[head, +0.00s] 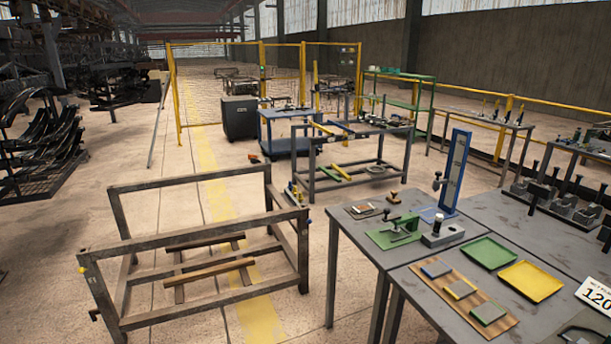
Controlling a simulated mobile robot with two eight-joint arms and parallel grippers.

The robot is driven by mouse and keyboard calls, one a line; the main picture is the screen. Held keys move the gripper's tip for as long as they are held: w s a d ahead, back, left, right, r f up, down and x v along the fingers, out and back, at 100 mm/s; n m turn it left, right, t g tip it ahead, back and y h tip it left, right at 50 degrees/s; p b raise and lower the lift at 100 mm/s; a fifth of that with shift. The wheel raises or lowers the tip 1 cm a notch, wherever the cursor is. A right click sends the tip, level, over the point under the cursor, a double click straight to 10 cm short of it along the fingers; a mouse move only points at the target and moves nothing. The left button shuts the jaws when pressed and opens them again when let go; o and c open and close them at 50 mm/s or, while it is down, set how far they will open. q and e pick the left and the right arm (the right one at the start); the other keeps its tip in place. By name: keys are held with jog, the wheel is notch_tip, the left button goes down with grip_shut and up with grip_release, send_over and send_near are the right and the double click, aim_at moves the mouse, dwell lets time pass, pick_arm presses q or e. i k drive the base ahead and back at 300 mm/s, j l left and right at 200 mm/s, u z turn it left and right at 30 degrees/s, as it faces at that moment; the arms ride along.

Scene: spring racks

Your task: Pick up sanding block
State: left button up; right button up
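Three flat grey-topped blocks that look like sanding blocks lie in a row on a wooden board (424,275) on the near grey table. They are a blue-edged block (436,269), a yellow-edged block (460,288) and a green-edged block (488,312). They lie flat and apart from one another. I cannot tell which one the task means. Neither of my grippers shows in the head view.
A green tray (488,252) and a yellow tray (530,281) lie beside the board. Behind it stand a green-based fixture (393,238) and a tall blue post (454,172). A metal frame rack (190,241) stands on the floor at left, with open floor around it.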

aim_at(392, 199)
jog(key=i, duration=1.7)
jog(key=i+z, duration=0.15)
jog(key=i, duration=0.35)
jog(key=i+j+z, duration=0.2)
jog(key=i, duration=0.3)
jog(key=i+j+z, duration=0.15)
jog(key=i, duration=0.3)
jog(key=i+j+z, duration=0.15)
jog(key=i+z, duration=0.15)
jog(key=i+j+z, duration=0.25)
jog(key=i, duration=0.05)
